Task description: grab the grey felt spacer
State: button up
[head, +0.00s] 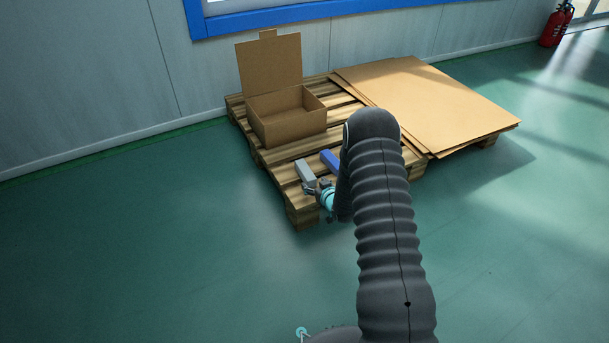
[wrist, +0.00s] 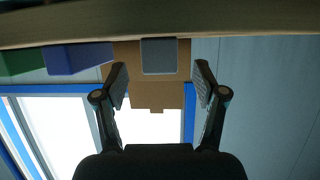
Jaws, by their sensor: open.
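The grey felt spacer (head: 305,171) is a small grey block on the near left part of the wooden pallet. In the wrist view, which appears upside down, the spacer (wrist: 159,56) shows its end face, centred between the fingertips. My gripper (head: 317,186) is at the near end of the spacer in the head view. In the wrist view my gripper (wrist: 161,72) is open with nothing held. The spacer looks just ahead of the fingers; I cannot tell the exact gap.
A blue block (head: 329,160) lies right of the spacer. A green block (wrist: 20,60) shows beyond it in the wrist view, hidden by my arm in the head view. An open cardboard box (head: 290,124) stands behind on the pallet (head: 300,212). Cardboard sheets (head: 430,98) lie right.

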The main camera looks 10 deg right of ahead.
aim_at(309, 178)
jog(key=shift+b+x, duration=0.4)
jog(key=shift+x, duration=2.45)
jog(key=shift+w+r, duration=0.1)
jog(key=shift+r, duration=0.05)
jog(key=shift+c, duration=0.3)
jog(key=c, duration=0.9)
